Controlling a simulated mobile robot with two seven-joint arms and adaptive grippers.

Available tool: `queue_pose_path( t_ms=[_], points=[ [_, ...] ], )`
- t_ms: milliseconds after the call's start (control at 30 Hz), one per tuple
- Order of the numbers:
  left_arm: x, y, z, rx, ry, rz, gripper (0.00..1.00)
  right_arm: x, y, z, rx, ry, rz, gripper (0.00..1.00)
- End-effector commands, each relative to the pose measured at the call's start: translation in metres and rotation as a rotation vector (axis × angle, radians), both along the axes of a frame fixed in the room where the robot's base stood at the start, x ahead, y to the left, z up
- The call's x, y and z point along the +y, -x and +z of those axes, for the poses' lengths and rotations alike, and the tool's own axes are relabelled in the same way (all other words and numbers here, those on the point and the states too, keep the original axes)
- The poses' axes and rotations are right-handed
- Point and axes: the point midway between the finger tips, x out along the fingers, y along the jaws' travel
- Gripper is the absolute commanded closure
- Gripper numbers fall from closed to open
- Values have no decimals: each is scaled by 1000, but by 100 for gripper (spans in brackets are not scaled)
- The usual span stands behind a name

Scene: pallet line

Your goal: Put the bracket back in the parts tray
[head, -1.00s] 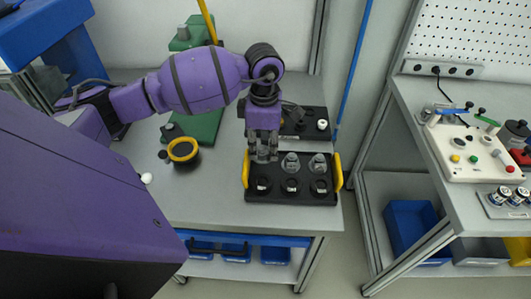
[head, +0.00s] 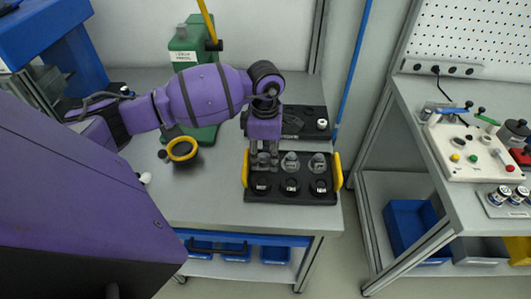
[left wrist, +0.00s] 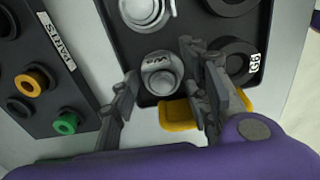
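My left gripper (head: 264,163) is over the left end of a black tray with yellow handles (head: 291,198). In the left wrist view the gripper (left wrist: 163,68) is open, with one finger on each side of a round silvery part (left wrist: 161,80); I cannot tell whether they touch it. Other silvery parts (head: 290,162) stand in the tray's back row. The parts tray (head: 292,134), black, lies behind; its PARTS label (left wrist: 56,42) shows in the left wrist view. I cannot make out a bracket for certain. My right gripper is not in view.
A black and yellow round item (head: 183,150) stands left on the grey bench. A green press (head: 190,60) stands behind my left arm. A blue post (head: 353,68) rises at the bench's right. Bare bench (head: 205,205) lies left of the handled tray.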

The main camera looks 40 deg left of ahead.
Motion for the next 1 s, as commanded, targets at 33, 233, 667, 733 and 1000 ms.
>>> queue_pose_path(
  t_ms=[33,233,667,733,1000],
  points=[
    [0,0,0,0,0,0,56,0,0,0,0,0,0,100],
    [0,0,1,0,0,0,56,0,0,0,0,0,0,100],
    [1,-1,68,-3,-2,-1,56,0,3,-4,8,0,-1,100],
    [0,-1,82,-4,-1,0,56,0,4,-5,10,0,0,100],
    [0,-1,119,-1,-1,0,56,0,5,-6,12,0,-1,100]
  ],
)
